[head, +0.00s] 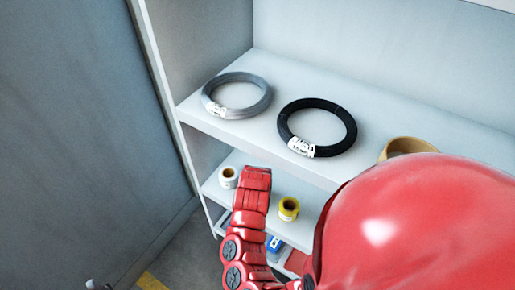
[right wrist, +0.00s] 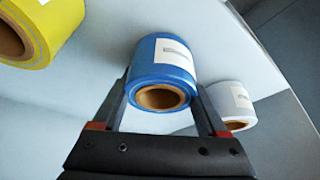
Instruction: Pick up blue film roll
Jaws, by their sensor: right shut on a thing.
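The blue film roll (right wrist: 160,66) is in the middle of the right wrist view. It has a white label and a brown cardboard core. My right gripper (right wrist: 162,88) is shut on it, with one dark finger on each side. I cannot tell whether the roll touches the shelf. In the head view the roll is hidden behind my red arm, which reaches to the lower shelf (head: 318,204). My left gripper is in neither view.
A yellow roll (head: 289,208) and a white roll (head: 228,177) stand on the lower shelf, either side of my arm. The upper shelf (head: 240,132) above holds a grey coil (head: 263,103), a black coil (head: 346,143) and a tan ring (head: 408,146).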

